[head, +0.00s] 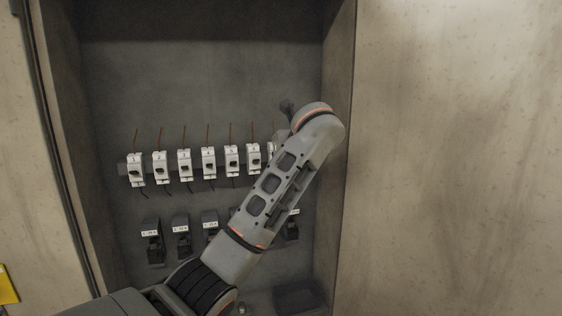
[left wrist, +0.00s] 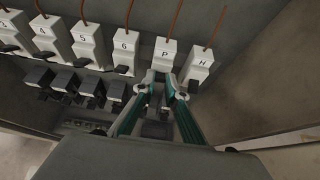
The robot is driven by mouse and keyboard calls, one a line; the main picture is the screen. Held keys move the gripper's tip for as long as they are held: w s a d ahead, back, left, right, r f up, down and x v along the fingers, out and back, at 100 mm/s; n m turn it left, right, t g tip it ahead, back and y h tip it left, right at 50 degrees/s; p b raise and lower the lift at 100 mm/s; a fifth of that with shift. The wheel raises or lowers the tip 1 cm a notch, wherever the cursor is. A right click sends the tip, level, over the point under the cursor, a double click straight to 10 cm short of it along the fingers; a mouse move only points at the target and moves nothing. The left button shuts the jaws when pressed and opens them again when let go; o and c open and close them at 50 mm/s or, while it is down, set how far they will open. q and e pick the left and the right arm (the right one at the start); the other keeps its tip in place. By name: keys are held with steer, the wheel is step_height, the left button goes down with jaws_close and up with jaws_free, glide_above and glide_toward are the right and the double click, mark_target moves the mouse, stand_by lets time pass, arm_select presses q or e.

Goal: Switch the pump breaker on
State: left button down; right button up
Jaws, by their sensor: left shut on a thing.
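The pump breaker, marked P (left wrist: 164,52), is a white unit between the breakers marked 6 (left wrist: 125,44) and H (left wrist: 201,62) in the left wrist view. My left gripper (left wrist: 161,91) has its two teal fingers at the lower front of P, one on each side, closed on its dark switch lever. The lever is mostly hidden between the fingertips, so its position cannot be told. In the head view, my left arm covers the right end of the breaker row and the gripper itself is hidden behind it. My right gripper is in neither view.
Other white breakers (head: 184,164) stand in a row to the left, with red-brown wires above. Dark labelled units (head: 181,240) sit in a lower row. The cabinet's right side wall (head: 339,60) is close to my arm. The upper back panel is clear.

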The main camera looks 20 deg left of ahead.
arm_select(q)
steer(key=shift+r+g+h, duration=0.2)
steer(key=shift+g+h, duration=0.1)
steer(key=shift+g, duration=0.1)
steer(key=shift+w, duration=0.1)
steer(key=c, duration=2)
jaws_free()
steer(key=shift+c, duration=0.2)
steer(key=v, duration=0.7)
steer(key=shift+r, duration=0.3)
